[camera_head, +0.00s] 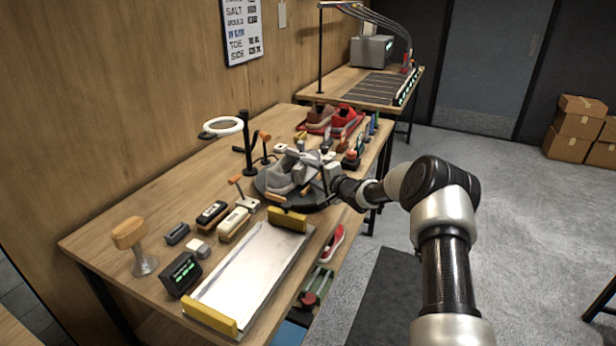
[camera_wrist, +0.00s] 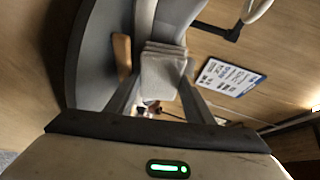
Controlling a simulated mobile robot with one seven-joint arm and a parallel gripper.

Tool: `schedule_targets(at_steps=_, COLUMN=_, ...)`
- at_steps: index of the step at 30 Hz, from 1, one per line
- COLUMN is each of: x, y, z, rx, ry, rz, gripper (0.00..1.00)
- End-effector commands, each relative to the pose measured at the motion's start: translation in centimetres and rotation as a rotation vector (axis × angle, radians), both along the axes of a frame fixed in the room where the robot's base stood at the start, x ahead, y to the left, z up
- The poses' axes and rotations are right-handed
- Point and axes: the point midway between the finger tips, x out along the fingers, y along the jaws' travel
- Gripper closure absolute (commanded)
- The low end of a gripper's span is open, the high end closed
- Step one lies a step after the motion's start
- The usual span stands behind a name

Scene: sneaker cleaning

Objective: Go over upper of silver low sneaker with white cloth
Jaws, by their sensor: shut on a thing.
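The silver low sneaker (camera_head: 281,178) sits on a round dark stand (camera_head: 266,187) on the workbench. My gripper (camera_head: 318,173) is at the right side of the sneaker. In the wrist view my gripper (camera_wrist: 160,98) is shut on a folded, pale grey-white cloth (camera_wrist: 163,74), which sticks out beyond the fingertips. The cloth is beside the sneaker; I cannot tell whether it touches the upper. My gripper and the sneaker partly overlap in the head view.
The workbench (camera_head: 135,222) holds brushes, a ring lamp (camera_head: 222,127) and a white tray (camera_head: 245,275) with yellow ends in front. Red and brown shoes (camera_head: 335,118) stand behind the stand. Open floor lies to the right.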

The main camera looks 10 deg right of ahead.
Motion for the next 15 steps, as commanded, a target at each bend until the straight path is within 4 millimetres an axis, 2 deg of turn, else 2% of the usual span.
schedule_targets(at_steps=6, x=1.4, y=-1.2, z=-0.1, rx=-0.002, ry=-0.001, rz=-0.001, gripper=0.78)
schedule_targets(at_steps=15, x=2.3, y=-2.0, z=-0.1, rx=-0.002, ry=-0.001, rz=-0.001, gripper=0.78)
